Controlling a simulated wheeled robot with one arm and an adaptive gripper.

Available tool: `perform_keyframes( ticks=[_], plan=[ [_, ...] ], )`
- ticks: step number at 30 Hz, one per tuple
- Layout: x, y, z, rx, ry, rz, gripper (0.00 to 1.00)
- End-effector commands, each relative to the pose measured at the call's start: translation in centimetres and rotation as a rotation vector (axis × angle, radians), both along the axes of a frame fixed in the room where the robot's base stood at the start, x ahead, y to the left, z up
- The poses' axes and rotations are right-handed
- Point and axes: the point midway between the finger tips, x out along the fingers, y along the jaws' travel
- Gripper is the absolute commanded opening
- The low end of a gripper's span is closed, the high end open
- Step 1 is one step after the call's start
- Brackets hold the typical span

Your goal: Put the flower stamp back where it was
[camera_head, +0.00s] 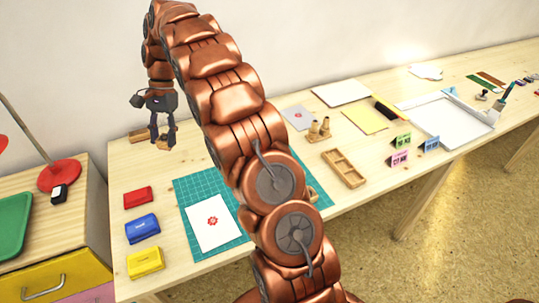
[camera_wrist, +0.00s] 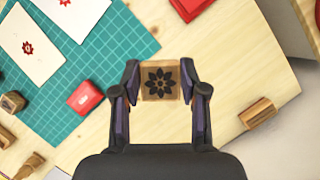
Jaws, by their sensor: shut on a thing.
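The flower stamp is a small wooden block with a dark flower on the face turned to the camera; in the wrist view the flower stamp (camera_wrist: 160,82) sits between my two fingertips. My gripper (camera_wrist: 160,88) is shut on it, with one finger on each side. In the head view my gripper (camera_head: 163,138) points down over the far left end of the table, with wood showing at its fingertips. Its exact height over the table is hard to tell.
A wooden block (camera_wrist: 258,112) lies right of my gripper. Red (camera_head: 138,197), blue (camera_head: 142,228) and yellow (camera_head: 146,262) inkpads line the table's left side. A green mat (camera_head: 190,185) bears a white card (camera_head: 208,232) with a red print. A wooden tray (camera_head: 343,169) stands further right.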

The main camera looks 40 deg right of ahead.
Motion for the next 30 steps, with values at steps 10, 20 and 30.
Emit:
perform_keyframes(
  ticks=[10, 20, 30],
  plan=[
    [-6.2, -8.5, -1.2, 0.000, 0.002, -0.263, 0.18],
    [-14.2, -14.0, -2.9, 0.002, 0.004, -0.511, 0.18],
    [-23.3, -16.6, -4.9, -0.001, 0.000, -0.755, 0.18]
  ],
)
